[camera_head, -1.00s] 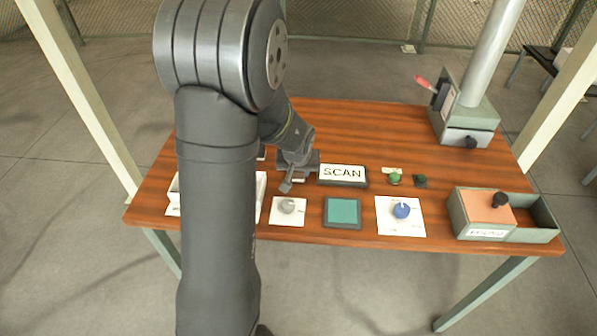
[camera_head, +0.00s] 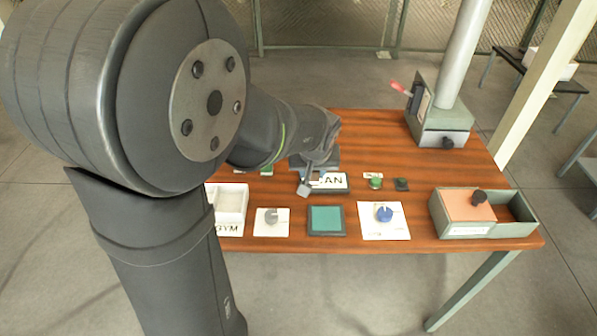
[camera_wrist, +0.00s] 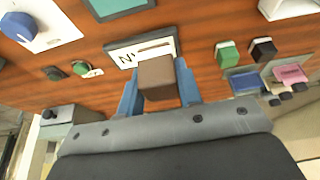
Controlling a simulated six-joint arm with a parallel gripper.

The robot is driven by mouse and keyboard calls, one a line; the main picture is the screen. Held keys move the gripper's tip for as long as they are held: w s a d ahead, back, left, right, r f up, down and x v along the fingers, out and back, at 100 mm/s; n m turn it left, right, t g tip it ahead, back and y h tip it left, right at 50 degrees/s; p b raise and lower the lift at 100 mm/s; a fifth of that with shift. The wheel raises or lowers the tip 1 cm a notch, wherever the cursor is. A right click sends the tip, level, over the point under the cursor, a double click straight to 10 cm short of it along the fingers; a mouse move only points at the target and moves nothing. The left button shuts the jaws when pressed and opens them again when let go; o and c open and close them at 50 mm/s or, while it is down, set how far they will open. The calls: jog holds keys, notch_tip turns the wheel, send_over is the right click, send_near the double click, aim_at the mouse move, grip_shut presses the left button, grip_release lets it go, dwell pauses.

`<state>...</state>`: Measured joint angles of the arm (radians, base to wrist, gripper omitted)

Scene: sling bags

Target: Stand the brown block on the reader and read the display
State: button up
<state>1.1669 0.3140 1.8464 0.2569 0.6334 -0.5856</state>
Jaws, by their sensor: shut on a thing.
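The brown block (camera_wrist: 157,78) is between the blue fingers of my gripper (camera_wrist: 159,88) in the wrist view, and the gripper is shut on it. In the head view my gripper (camera_head: 307,186) hangs over the SCAN display (camera_head: 328,182) and covers its left letters; the block cannot be made out clearly there. The display also shows behind the block in the wrist view (camera_wrist: 122,56). The reader seems to be the teal square pad in a dark frame (camera_head: 326,219), in front of the display. Its top is bare. The block is apart from it.
A white knob card (camera_head: 271,222) and a blue knob (camera_head: 384,213) flank the pad. A white tray (camera_head: 230,203) is left, a lidded box (camera_head: 470,208) right. Green (camera_wrist: 227,53) and black (camera_wrist: 263,50) blocks stand near blue and pink trays.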

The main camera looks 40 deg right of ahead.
jog(key=s+a+r, duration=0.2)
jog(key=s, duration=1.6)
send_over(326, 213)
jog(key=s+a, duration=0.1)
notch_tip(326, 213, down, 7)
jog(key=shift+s+a+r, duration=0.1)
jog(key=shift+s+a, duration=0.05)
jog(key=shift+f, duration=2)
jog(key=shift+f, duration=0.15)
jog(key=o, duration=0.5)
jog(key=shift+f, duration=0.1)
jog(key=o, duration=0.5)
jog(key=shift+c, duration=0.2)
